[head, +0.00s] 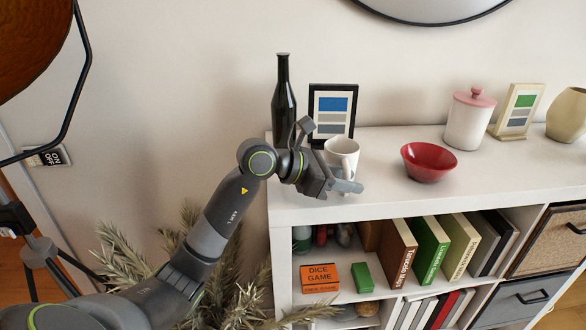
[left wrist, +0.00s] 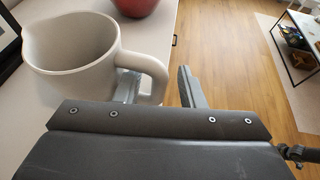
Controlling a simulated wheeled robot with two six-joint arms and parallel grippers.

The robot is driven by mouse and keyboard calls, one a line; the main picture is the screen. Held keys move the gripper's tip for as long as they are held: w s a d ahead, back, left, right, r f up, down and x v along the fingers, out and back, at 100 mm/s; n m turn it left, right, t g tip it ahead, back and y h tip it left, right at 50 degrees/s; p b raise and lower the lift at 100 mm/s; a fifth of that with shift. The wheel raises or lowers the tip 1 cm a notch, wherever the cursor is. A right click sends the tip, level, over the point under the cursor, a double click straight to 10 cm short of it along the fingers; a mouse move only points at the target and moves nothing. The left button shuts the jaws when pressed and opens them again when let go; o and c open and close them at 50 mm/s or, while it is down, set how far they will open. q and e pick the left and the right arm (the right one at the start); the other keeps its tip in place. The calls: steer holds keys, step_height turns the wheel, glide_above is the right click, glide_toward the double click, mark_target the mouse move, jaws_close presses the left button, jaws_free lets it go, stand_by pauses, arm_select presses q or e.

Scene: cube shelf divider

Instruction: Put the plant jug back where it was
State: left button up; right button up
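The plant jug (head: 343,152) is a white jug with a spout and a handle. It stands upright on the white shelf unit's top (head: 386,190), near the left end, in front of a black frame. My left gripper (head: 346,187) is at the jug's front. In the left wrist view, the jug (left wrist: 75,65) fills the upper left, and its handle lies between the two fingers of my left gripper (left wrist: 158,84). One finger shows through the handle's loop and the other is outside, with a visible gap to the handle. My right gripper is in neither view.
A dark bottle (head: 284,100) and the black picture frame (head: 331,112) stand close behind the jug. A red bowl (head: 429,161), a pink-lidded jar (head: 469,119), a small frame (head: 517,111) and a vase (head: 568,115) stand to the right. A spiky plant (head: 235,290) is below left.

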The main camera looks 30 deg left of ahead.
arm_select(q)
steer(key=b+v, duration=0.6)
steer(key=v, duration=0.9)
steer(key=shift+a, duration=0.35)
steer(key=shift+s, duration=0.1)
stand_by(0.7)
